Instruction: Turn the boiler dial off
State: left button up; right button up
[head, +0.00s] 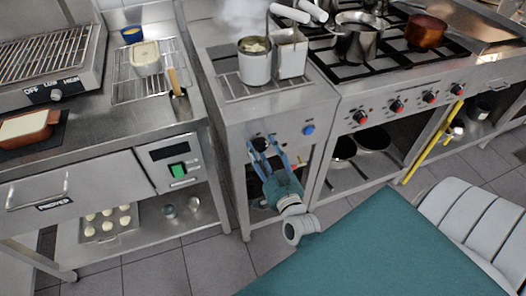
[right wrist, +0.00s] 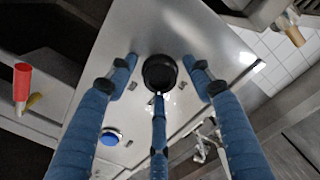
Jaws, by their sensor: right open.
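The boiler (head: 232,113) is a steel unit with pots on its top, between the griddle counter and the stove. Its round black dial (right wrist: 160,73) is on the front panel. In the head view the dial is largely hidden by my fingers. My right gripper (head: 266,144) is at that panel with its blue fingers spread. In the right wrist view the open right gripper (right wrist: 160,68) has a finger on each side of the dial and a third finger below it. The side fingers look apart from the dial; I cannot tell whether the third touches it. My left gripper is not in view.
A blue button (head: 308,129) sits beside the dial on the same panel. The stove (head: 385,95) to the right carries several red knobs and pots. A green switch (head: 178,171) is on the left counter. A yellow handle (head: 432,143) leans under the stove.

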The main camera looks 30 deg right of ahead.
jog(key=c, duration=1.1)
jog(key=shift+c, duration=0.2)
jog(key=shift+r+n+p, duration=0.15)
jog(key=shift+n+p, duration=0.15)
jog(key=shift+n, duration=0.1)
jog(key=shift+r+n+p, duration=0.1)
jog(key=shift+n+p, duration=0.6)
jog(key=shift+n, duration=0.1)
jog(key=n+p, duration=0.1)
jog(key=n, duration=0.1)
jog(key=shift+w+n, duration=0.1)
jog(key=shift+n, duration=0.2)
jog(key=n+p, duration=0.1)
jog(key=n, duration=0.2)
jog(key=shift+n+p, duration=0.3)
jog(key=shift+p, duration=0.1)
jog(key=shift+a+n+p, duration=0.1)
jog(key=shift+n+p, duration=0.2)
jog(key=shift+n, duration=1.3)
